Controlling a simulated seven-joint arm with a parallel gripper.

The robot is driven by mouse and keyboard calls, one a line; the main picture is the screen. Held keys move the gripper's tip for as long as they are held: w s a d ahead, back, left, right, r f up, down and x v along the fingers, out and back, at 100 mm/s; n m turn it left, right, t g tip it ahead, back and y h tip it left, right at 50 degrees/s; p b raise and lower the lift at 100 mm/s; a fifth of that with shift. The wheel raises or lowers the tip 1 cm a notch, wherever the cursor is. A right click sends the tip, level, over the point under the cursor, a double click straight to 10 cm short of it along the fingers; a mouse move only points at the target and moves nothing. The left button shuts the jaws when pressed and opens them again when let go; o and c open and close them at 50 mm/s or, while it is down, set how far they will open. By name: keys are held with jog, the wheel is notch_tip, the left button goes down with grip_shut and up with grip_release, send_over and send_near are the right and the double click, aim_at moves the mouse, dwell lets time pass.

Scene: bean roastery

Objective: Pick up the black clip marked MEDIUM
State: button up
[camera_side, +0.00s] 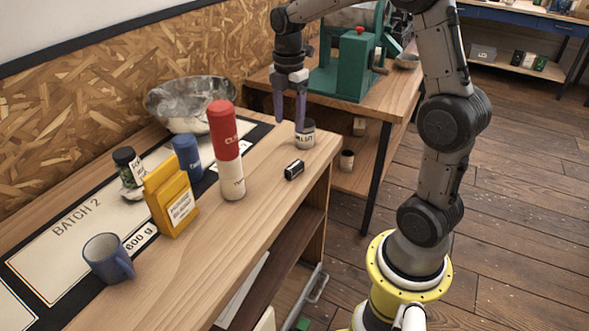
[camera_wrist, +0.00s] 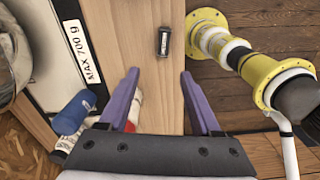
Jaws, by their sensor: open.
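A small black clip (camera_side: 294,170) with a pale marking lies on the wooden bench near its front edge. It also shows in the wrist view (camera_wrist: 164,42), just beyond the fingertips and roughly in line with the gap between them. Its lettering is too small to read. My gripper (camera_side: 289,118) has purple fingers pointing down and is above the bench, behind the clip in the side view. In the wrist view my gripper (camera_wrist: 160,75) is open, with nothing between its fingertips.
A red and white bottle (camera_side: 227,150), yellow bag (camera_side: 171,200), blue bottle (camera_side: 187,157) and mug (camera_side: 108,258) stand to the left. Bare wood surrounds the clip.

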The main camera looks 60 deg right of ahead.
send_over(295, 165)
jog(key=f, duration=0.8)
jog(key=shift+w+a+f, duration=0.35)
jog(key=f, duration=0.4)
jog(key=shift+s+d+f, duration=0.1)
jog(key=shift+s+d, duration=0.2)
jog(key=shift+f, duration=0.5)
grip_shut()
